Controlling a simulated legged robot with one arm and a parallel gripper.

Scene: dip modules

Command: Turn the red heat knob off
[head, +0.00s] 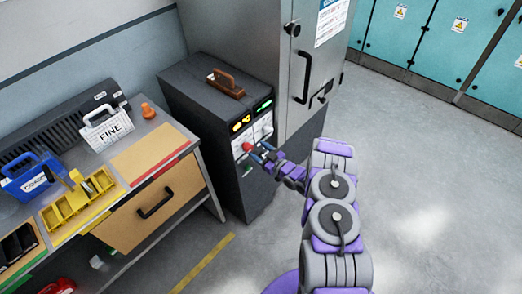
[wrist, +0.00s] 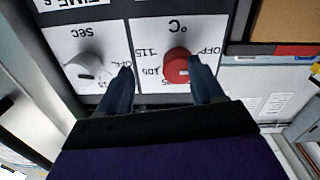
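The red heat knob (wrist: 177,66) is on a white panel marked °C in the wrist view, with labels OFF, 115 and 105 around it. The right finger is close beside the knob; the left is further off. I cannot tell if either touches. In the head view my gripper (head: 262,155) reaches the panel.
A grey knob (wrist: 88,70) marked SEC sits left of the red knob in the wrist view. A brown handle (head: 225,84) lies on the machine's top. A workbench (head: 160,155) with baskets and yellow bins (head: 80,203) stands left. The floor at right is clear.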

